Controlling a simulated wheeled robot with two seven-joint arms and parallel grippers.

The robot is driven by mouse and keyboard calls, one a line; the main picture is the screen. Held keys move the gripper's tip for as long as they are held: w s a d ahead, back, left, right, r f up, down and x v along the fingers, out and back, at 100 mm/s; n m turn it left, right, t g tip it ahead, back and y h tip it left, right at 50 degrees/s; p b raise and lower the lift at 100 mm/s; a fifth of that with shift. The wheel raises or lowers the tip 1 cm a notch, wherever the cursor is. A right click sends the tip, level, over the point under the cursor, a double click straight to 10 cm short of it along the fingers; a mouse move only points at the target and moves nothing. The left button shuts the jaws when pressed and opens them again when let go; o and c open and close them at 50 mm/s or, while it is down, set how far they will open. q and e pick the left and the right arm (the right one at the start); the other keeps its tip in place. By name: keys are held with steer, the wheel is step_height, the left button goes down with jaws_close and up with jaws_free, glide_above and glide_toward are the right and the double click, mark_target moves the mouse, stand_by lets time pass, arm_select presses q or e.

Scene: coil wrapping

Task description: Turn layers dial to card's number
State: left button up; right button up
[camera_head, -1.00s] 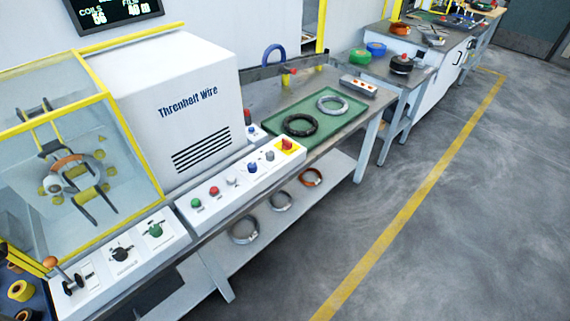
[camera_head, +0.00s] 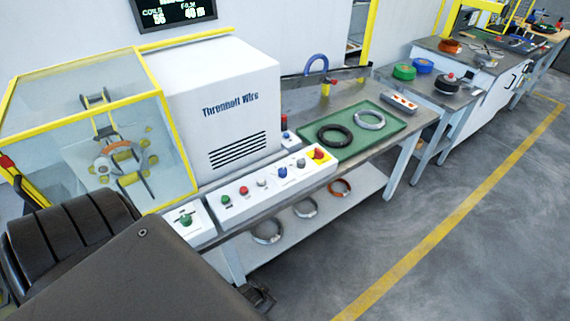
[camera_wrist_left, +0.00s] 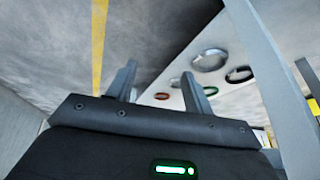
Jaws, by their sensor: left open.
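A white control panel (camera_head: 200,233) stands in front of the wrapping machine (camera_head: 225,110). A green dial (camera_head: 186,219) shows on it; its marks are too small to read. The panel's left part is hidden behind my dark left arm in the head view. I cannot make out a card with a number. In the left wrist view my left gripper (camera_wrist_left: 158,72) has its two fingers apart with nothing between them, above the floor and near a shelf with coils. Its fingertips are not clear in the head view. My right gripper is not in view.
A button panel (camera_head: 275,182) with several coloured buttons adjoins the dial panel. A green tray (camera_head: 383,141) holds a black coil (camera_head: 334,135) and a silver coil (camera_head: 369,119). Coils lie on the lower shelf (camera_head: 325,206). A lit display (camera_head: 176,13) hangs above. The floor at right is clear.

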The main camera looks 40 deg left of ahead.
mark_target(282, 171)
arm_select(q)
steer(key=w+a+r+n+t+y, duration=0.1)
steer(key=w+a+r, duration=0.3)
steer(key=r, duration=0.7)
steer(key=w+a+r+n+t+y+p, duration=0.1)
steer(key=w+a+r+t, duration=0.3)
steer(key=w+r, duration=0.5)
steer(key=w+a+r+n+t+y+p, duration=0.1)
steer(key=w+a+r, duration=0.3)
steer(key=r, duration=1)
steer(key=shift+w+a+r+n+t+y, duration=0.1)
steer(key=shift+w+n+t+y, duration=0.15)
steer(key=shift+w, duration=0.3)
steer(key=shift+w+a+n+t+y, duration=0.2)
steer(key=shift+w+n, duration=0.15)
steer(key=shift+w, duration=0.25)
steer(key=shift+w+a+r+n+t+y, duration=0.15)
steer(key=shift+w+n+t, duration=0.15)
steer(key=shift+w, duration=0.25)
steer(key=p+x, duration=0.1)
steer(key=x, duration=0.9)
steer(key=shift+w+f+p, duration=0.3)
steer(key=shift+p, duration=0.1)
steer(key=c, duration=1)
